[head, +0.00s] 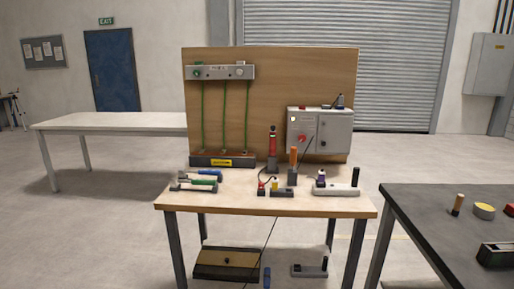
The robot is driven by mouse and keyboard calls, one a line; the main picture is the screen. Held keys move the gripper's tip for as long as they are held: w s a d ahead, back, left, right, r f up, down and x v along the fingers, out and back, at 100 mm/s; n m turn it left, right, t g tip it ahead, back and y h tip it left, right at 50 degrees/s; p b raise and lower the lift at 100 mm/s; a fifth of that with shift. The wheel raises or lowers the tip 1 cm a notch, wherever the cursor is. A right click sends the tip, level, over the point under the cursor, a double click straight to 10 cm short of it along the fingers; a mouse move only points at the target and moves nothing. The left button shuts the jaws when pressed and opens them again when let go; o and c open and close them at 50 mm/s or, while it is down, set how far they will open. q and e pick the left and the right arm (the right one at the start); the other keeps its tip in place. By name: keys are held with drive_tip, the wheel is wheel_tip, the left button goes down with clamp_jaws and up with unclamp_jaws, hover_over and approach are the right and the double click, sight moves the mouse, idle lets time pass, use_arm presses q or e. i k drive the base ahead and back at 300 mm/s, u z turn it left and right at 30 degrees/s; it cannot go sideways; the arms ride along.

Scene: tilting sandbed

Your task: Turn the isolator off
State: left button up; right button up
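A light-grey control box (338,130) is fixed to the right part of an upright wooden board. A red knob (301,139) and a small white round part (292,118) sit on its left face. A small dark part (323,143) is near the middle of its front. No label is readable, so I cannot tell which part is the isolator or its switch position. A small red item (302,107) and a dark item (340,101) sit on top of the box. Neither of my grippers is in view.
The wooden bench (300,203) below holds several hand tools and small upright items. A grey strip (219,72) with green cables hangs at the board's upper left. A dark table (420,222) stands at right, a white table (110,121) at left.

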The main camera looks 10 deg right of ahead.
sight(302, 137)
drive_tip(key=z, duration=1.25)
drive_tip(key=i, duration=0.8)
drive_tip(key=z, duration=0.05)
